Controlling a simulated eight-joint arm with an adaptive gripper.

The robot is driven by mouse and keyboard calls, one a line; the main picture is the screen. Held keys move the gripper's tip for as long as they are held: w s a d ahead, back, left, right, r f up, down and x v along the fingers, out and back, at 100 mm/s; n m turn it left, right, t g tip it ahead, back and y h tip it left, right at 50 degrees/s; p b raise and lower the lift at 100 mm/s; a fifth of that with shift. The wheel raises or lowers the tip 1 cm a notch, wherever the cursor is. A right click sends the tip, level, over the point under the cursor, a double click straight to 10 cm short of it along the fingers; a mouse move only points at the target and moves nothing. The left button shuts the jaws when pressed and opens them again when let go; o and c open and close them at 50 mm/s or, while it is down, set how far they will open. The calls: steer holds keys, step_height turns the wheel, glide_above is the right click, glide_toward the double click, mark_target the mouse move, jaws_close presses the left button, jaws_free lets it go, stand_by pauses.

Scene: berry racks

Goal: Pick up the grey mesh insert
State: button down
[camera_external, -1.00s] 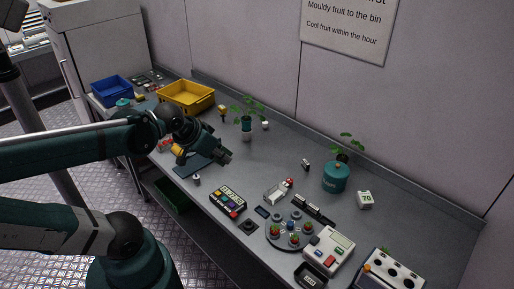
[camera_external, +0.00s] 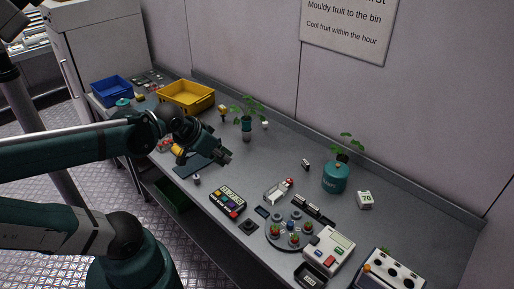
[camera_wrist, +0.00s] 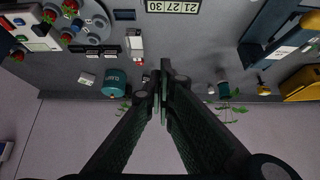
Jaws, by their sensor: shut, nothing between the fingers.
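I cannot pick out a grey mesh insert for certain in either view. Small dark flat pieces (camera_external: 262,211) lie near the middle of the bench, and dark pieces (camera_wrist: 112,50) also show in the wrist view, but no mesh is readable on them. My gripper (camera_external: 228,158) is above the bench, beside a dark blue flat panel (camera_external: 190,169). In the wrist view my gripper (camera_wrist: 162,68) has its fingers together, with nothing between them.
A yellow crate (camera_external: 186,96) and a blue bin (camera_external: 111,91) stand at the back left. A potted plant (camera_external: 246,131) is just behind my gripper. A teal canister (camera_external: 336,177), a keypad box (camera_external: 228,200) and a round fruit tray (camera_external: 290,244) stand to the right.

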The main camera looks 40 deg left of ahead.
steer(key=c, duration=2.2)
jaws_free()
steer(key=shift+a, duration=0.1)
steer(key=n+g+p, duration=0.3)
steer(key=n+g, duration=0.4)
steer(key=n, duration=1)
glide_above(196, 178)
steer(key=w, duration=0.1)
step_height(196, 178, down, 15)
steer(key=shift+w+f, duration=0.1)
steer(key=shift+s+a+f+n, duration=0.3)
steer(key=shift+a+f+n, duration=0.1)
steer(key=shift+f, duration=0.1)
steer(key=shift+f, duration=1.3)
